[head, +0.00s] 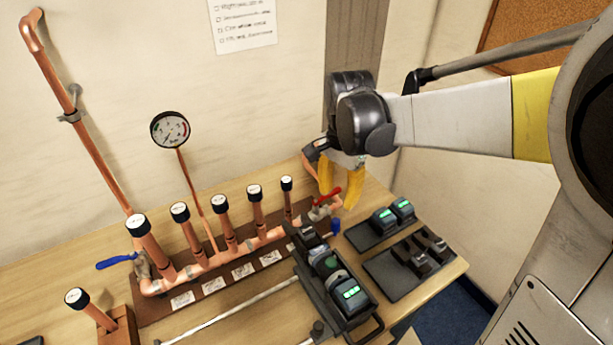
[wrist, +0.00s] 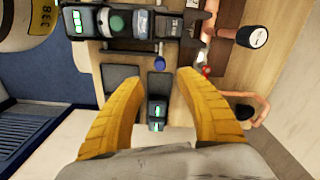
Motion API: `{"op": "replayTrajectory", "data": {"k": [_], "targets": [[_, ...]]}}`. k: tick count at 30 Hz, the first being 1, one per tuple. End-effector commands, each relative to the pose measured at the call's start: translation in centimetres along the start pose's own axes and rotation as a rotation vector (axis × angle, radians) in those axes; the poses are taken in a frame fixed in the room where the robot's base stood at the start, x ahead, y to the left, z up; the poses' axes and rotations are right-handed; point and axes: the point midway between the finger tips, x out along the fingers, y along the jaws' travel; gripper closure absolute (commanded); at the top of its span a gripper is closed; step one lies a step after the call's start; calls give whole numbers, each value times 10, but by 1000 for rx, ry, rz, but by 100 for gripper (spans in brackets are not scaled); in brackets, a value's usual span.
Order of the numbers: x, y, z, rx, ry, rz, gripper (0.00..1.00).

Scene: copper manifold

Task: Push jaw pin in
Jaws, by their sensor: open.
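A dark press tool (head: 328,268) with a green round button lies on the bench. It also shows along the top of the wrist view (wrist: 118,22). A small blue round knob (head: 335,226), which looks like the jaw pin, sits beside the tool's jaw end. In the wrist view the blue knob (wrist: 159,63) lies just beyond and between the fingertips. I cannot tell how far the pin sticks out. My gripper (head: 338,198) has yellow fingers pointing down above the bench. In the wrist view the gripper (wrist: 160,79) is open with nothing between the fingers.
A copper manifold (head: 215,257) with several capped risers stands along the wall, left of my gripper. A red valve handle (head: 328,196) is close by the fingers. Dark trays (head: 365,236) with batteries lie to the right. The bench's right edge (head: 463,266) is near them.

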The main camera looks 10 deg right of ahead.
Motion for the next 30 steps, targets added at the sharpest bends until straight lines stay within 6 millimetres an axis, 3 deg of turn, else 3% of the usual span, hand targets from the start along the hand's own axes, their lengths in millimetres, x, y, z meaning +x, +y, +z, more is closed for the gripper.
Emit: {"op": "replayTrajectory", "data": {"k": [16, 21, 30], "targets": [[94, 0, 0, 3, -1, 1, 57], [106, 0, 0, 2, 0, 1, 57], [107, 0, 0, 2, 0, 1, 59]]}}
